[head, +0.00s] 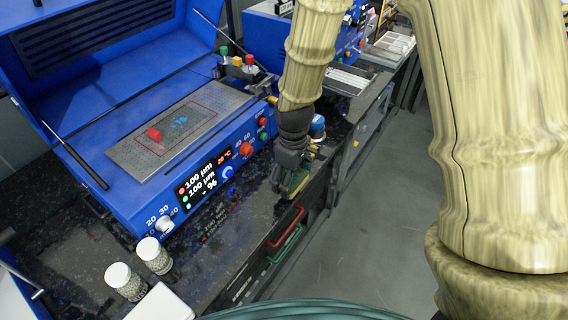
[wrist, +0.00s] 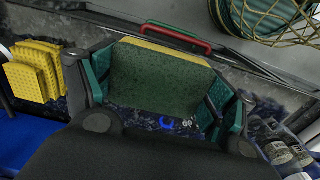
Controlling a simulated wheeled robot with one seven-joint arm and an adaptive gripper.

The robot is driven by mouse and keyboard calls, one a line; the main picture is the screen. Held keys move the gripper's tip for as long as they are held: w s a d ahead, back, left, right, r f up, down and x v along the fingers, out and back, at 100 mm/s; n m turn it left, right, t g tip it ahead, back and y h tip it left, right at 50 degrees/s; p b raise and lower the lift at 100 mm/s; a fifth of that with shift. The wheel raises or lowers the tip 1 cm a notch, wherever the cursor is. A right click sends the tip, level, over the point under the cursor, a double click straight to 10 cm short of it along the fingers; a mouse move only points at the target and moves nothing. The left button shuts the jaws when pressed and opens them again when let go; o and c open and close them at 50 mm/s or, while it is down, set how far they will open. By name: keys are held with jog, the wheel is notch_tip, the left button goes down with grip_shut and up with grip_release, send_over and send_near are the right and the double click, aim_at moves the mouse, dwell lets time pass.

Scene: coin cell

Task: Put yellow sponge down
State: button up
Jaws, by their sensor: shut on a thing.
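My gripper (head: 289,180) is over the front strip of the dark bench, pointing down. In the wrist view, its two fingers (wrist: 158,95) stand on either side of a sponge (wrist: 160,78) with a dark green broad face and a yellow upper edge, and they are shut on it. In the head view, the sponge is mostly hidden by the gripper, with a thin part showing at the fingertips. I cannot tell whether its underside touches the bench.
Several yellow sponges (wrist: 34,72) stand at the left in the wrist view. A blue machine (head: 120,190) with a raised lid stands behind the bench strip. Red (head: 286,227) and green (head: 284,244) handles line the front edge. Two jars (head: 154,256) stand at lower left.

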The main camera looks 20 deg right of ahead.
jog(key=w, duration=0.3)
jog(key=w+p, duration=0.1)
jog(key=w, duration=0.4)
jog(key=shift+w+d+f, duration=0.3)
jog(key=shift+w, duration=0.1)
jog(key=shift+f+p, duration=0.7)
jog(key=shift+f, duration=1.1)
jog(key=shift+f, duration=0.1)
jog(key=o, duration=0.9)
jog(key=shift+o, duration=0.2)
notch_tip(320, 180, up, 12)
jog(key=b, duration=0.2)
